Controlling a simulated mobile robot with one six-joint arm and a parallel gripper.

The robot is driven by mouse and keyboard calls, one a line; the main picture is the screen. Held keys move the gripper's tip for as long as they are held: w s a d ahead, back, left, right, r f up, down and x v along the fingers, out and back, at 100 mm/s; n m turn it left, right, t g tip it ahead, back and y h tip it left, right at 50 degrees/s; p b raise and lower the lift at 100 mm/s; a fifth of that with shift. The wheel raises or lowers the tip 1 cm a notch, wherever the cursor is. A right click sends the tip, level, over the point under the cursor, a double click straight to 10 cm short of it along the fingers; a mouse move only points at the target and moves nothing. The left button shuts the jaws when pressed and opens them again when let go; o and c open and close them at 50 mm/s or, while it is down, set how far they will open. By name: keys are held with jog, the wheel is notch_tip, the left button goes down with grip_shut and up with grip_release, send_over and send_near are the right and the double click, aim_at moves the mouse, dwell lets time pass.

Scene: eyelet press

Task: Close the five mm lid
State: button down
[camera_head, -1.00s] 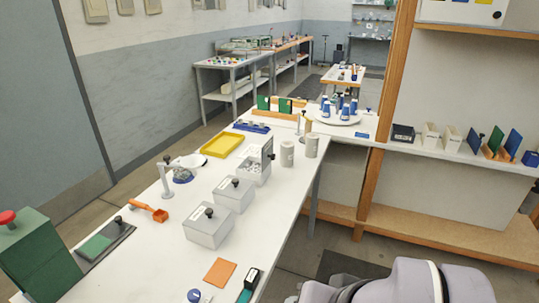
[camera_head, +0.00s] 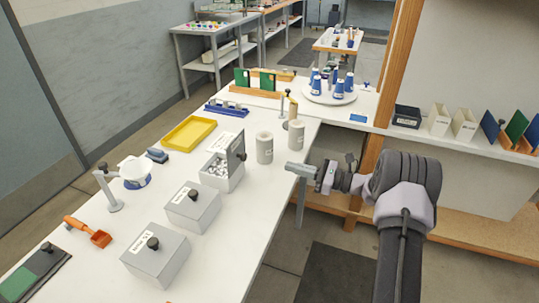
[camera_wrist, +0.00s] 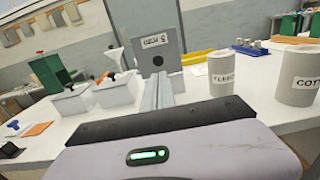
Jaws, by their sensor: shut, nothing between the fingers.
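The five mm lid (camera_head: 237,155) is a grey plate with a dark knob. It stands upright along the right side of its grey box (camera_head: 221,183), which is open and shows small pale pieces inside. In the wrist view the lid (camera_wrist: 146,42) faces me with its "5 mm" label and dark knob, straight beyond my fingers. My gripper (camera_head: 291,169) is shut and empty, right of the lid and apart from it, over the right edge of the table. In the wrist view its fingers (camera_wrist: 158,88) lie together, pointing at the lid.
Two closed grey boxes (camera_head: 192,208) stand nearer on the table (camera_head: 215,262). Two pale labelled cylinders (camera_head: 265,150) stand between the lid and the back right. A yellow tray (camera_head: 188,134) lies behind the open box.

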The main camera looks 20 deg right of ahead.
aim_at(246, 156)
jog(key=b+x, duration=0.1)
jog(key=x, duration=0.5)
jog(key=b+x, duration=0.2)
jog(key=x, duration=0.4)
jog(key=shift+s+a+f+b, duration=0.15)
jog(key=shift+s+b, duration=0.15)
jog(key=shift+w+a, duration=0.4)
jog(key=shift+a, duration=0.05)
jog(key=shift+r, duration=0.25)
